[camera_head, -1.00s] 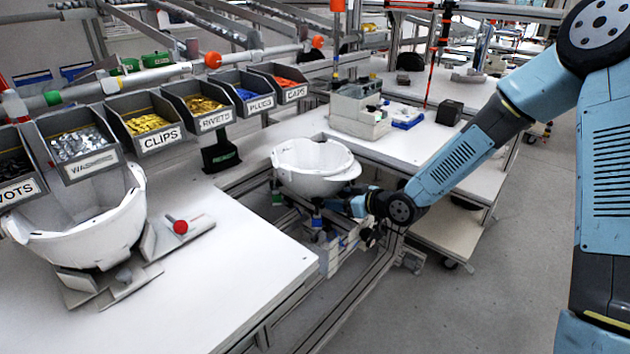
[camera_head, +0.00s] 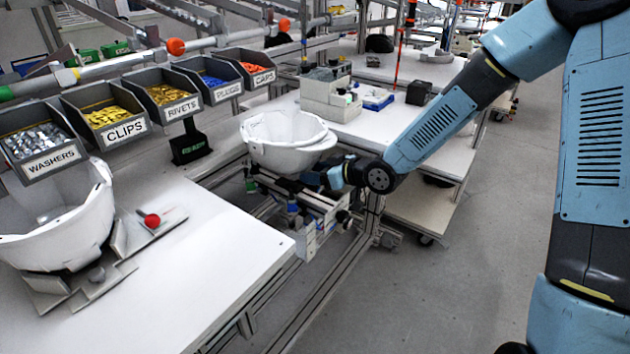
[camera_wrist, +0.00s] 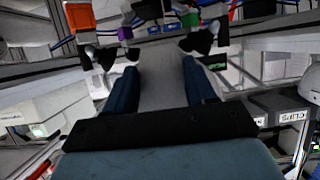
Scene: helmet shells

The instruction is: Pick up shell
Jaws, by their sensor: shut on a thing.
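A white helmet shell (camera_head: 285,135) sits open side up over a fixture (camera_head: 305,200) in the gap between two benches. My gripper (camera_head: 330,178) is at the shell's lower right side in the head view. In the wrist view, two dark blue fingers (camera_wrist: 160,85) stand either side of a pale grey-white surface (camera_wrist: 163,70), which appears to be the shell wall. The gripper is shut on the shell. The fingertips are hard to see in the head view. I cannot tell whether the shell is clear of the fixture.
A second white shell (camera_head: 60,225) rests on a metal stand on the left bench (camera_head: 190,275). A red ball knob (camera_head: 152,220) is beside it. Labelled bins, including a clips bin (camera_head: 105,112), line the back. Grey boxes (camera_head: 328,92) stand on the far bench. Floor at right is clear.

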